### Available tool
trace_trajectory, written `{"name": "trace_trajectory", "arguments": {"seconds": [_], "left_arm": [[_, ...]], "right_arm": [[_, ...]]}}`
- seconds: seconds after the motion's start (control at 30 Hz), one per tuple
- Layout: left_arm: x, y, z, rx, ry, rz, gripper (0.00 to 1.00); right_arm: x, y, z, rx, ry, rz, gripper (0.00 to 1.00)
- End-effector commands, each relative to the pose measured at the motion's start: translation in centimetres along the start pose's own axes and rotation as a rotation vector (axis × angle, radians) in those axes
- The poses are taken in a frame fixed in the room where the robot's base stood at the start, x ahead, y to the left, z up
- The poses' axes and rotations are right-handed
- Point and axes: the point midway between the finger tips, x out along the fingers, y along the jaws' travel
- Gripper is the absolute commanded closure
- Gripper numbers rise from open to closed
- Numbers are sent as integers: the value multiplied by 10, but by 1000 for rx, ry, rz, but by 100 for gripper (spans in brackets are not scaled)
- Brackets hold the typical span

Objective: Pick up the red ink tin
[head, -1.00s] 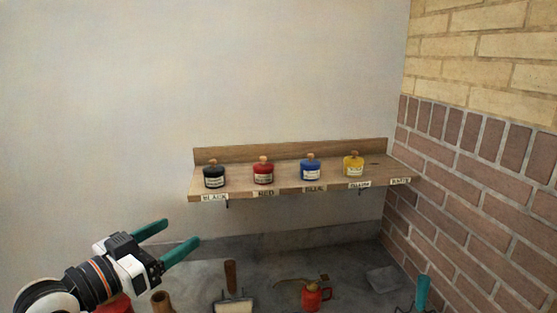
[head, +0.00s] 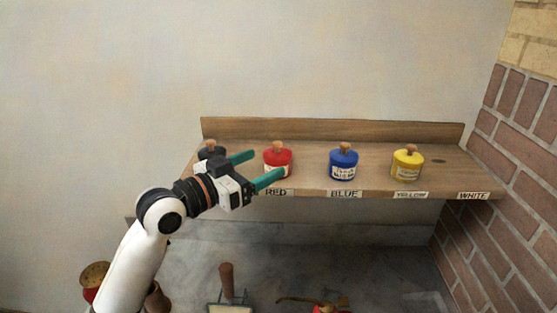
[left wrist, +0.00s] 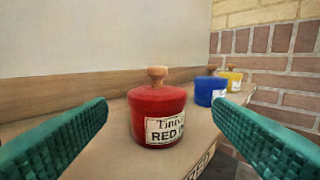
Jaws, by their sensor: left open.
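The red ink tin (head: 278,160) stands upright on the wooden shelf, above the RED label. It has a round wooden knob on its lid. In the left wrist view the red ink tin (left wrist: 157,105) sits ahead, between the fingers, with a pale label partly reading RED. My left gripper (head: 262,167) is open, with its teal fingers pointing at the tin from the left. The near fingertip overlaps the tin's lower left edge in the head view. I cannot tell whether it touches. My right gripper is not in view.
The shelf (head: 310,184) also holds a black tin (head: 212,149), partly hidden behind my left gripper, a blue tin (head: 343,163) and a yellow tin (head: 407,163). The WHITE place is empty. A brick wall (head: 520,150) closes the right side. Tools stand on the grey bench below.

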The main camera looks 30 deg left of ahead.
Motion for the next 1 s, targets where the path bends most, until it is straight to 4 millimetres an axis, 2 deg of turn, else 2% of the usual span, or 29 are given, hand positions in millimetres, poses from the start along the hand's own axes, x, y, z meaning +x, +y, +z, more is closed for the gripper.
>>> {"name": "trace_trajectory", "arguments": {"seconds": [0.03,0.1,0.27,0.47,0.6,0.87,0.9,1.0], "left_arm": [[8,0,4,-5,-2,0,25],[16,0,4,-4,-2,0,25],[25,1,3,-2,-2,0,25],[54,3,9,-6,-2,0,25],[70,3,5,-4,-1,-1,25],[73,3,2,0,-1,0,25],[73,3,2,0,-1,0,27],[73,3,2,0,-1,0,43]], "right_arm": [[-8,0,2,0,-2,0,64],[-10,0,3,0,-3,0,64],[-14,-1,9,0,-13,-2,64],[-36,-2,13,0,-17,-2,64],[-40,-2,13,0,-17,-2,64],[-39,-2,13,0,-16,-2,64],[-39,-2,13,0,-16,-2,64],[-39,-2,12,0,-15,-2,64]]}}
